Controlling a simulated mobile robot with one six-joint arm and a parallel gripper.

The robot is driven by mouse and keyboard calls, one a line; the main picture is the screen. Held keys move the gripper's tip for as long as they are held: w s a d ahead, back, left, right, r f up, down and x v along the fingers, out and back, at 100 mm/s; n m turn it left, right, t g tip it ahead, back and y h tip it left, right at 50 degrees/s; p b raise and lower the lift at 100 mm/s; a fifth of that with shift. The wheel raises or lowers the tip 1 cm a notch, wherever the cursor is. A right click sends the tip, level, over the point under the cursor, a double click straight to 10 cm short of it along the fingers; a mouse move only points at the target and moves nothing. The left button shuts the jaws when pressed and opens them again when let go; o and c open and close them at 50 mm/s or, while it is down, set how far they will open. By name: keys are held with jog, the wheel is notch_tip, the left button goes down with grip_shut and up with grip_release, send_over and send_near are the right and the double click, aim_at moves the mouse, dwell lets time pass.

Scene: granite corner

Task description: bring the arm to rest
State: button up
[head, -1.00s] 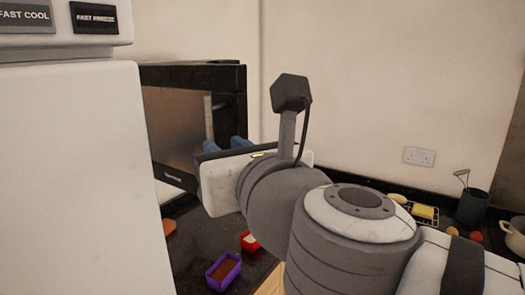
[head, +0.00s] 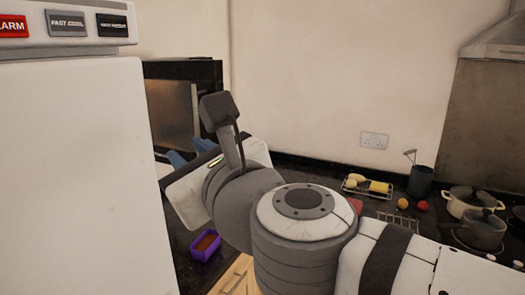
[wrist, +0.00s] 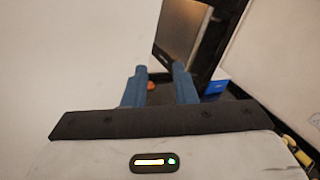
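My gripper (wrist: 160,72) shows in the wrist view with its two blue fingers apart and nothing between them. In the head view my gripper (head: 188,158) is partly hidden behind my own wrist, with the blue fingers pointing left toward the black-framed appliance. It is raised above the dark counter and touches nothing that I can see.
A white fridge (head: 80,180) stands close on the left. A black-framed appliance (head: 180,110) is behind my gripper. A purple container (head: 205,246) sits on the counter. A dish rack (head: 368,188), a utensil holder (head: 420,181) and pots (head: 472,201) stand at the right.

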jog(key=w+d+f+n+g+h, duration=0.2)
jog(key=d+f+n+g, duration=0.1)
jog(key=f+n, duration=0.6)
jog(key=w+d+f+n+g+h, duration=0.2)
jog(key=w+d+f+n+g, duration=0.15)
jog(key=f+n, duration=0.55)
jog(key=s+d+f+n+g+h, duration=0.2)
jog(key=s+d+f+n+h, duration=0.1)
jog(key=d+f, duration=0.4)
jog(key=s+d+f+n+g+h+b, duration=0.1)
jog(key=s+d+f+n+g+h, duration=0.1)
jog(key=s+d+f, duration=0.4)
jog(key=d+f+n+h, duration=0.1)
jog(key=d+n, duration=0.1)
jog(key=d, duration=0.2)
jog(key=shift+d+f+g+h, duration=0.2)
jog(key=shift+d+g+h, duration=0.1)
jog(key=shift+d+g, duration=0.1)
